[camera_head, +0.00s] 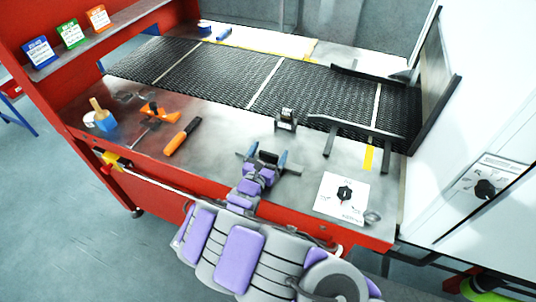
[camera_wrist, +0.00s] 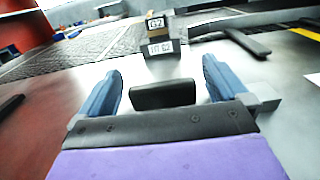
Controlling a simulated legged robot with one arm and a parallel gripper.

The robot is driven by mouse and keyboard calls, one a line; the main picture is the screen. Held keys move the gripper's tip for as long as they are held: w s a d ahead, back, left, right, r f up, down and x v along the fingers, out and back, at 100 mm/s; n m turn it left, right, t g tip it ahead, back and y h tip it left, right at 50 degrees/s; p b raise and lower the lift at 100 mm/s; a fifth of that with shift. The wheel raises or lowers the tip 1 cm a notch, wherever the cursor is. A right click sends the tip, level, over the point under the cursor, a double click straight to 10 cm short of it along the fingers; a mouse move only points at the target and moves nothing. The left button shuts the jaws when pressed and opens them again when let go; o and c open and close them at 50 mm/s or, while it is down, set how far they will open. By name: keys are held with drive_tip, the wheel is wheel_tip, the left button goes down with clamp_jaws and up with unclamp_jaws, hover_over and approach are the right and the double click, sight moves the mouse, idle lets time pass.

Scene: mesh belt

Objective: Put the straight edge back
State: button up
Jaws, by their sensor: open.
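My gripper (camera_head: 265,160) is over the front of the steel table, with its blue fingers spread apart. In the wrist view the open fingers (camera_wrist: 163,90) stand either side of a small black block (camera_wrist: 163,94); I cannot tell whether the block is part of my gripper. No thing is plainly marked as the straight edge. A long dark bar (camera_head: 360,125) with short legs lies along the belt's near edge, right of my gripper; it also shows in the wrist view (camera_wrist: 246,42). A small labelled block (camera_head: 286,120) stands just beyond my gripper; it also shows in the wrist view (camera_wrist: 157,46).
The black mesh belt (camera_head: 220,80) crosses behind the table. An orange-handled tool (camera_head: 182,137), an orange clamp-like item (camera_head: 158,112) and a blue cup (camera_head: 105,120) with a brush lie left.

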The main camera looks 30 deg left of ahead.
drive_tip(key=shift+s+d+f+g, duration=0.15)
drive_tip(key=shift+f, duration=0.5)
drive_tip(key=shift+s+d+f+g, duration=0.1)
drive_tip(key=shift+d+f+g, duration=0.05)
drive_tip(key=shift+f, duration=0.45)
drive_tip(key=shift+r, duration=0.2)
drive_tip(key=shift+s+a+r, duration=0.15)
drive_tip(key=shift+s, duration=0.05)
drive_tip(key=s+p, duration=0.1)
drive_tip(key=s, duration=0.5)
drive_tip(key=s+r+p, duration=0.1)
drive_tip(key=s, duration=0.3)
drive_tip(key=shift+d+p, duration=0.3)
drive_tip(key=shift+d, duration=0.05)
drive_tip(key=shift+s+a+r, duration=0.1)
drive_tip(key=shift+s+a, duration=0.1)
drive_tip(key=shift+s, duration=0.25)
drive_tip(key=shift+d+r, duration=0.25)
drive_tip(key=shift+d, duration=0.3)
drive_tip(key=shift+a, duration=0.3)
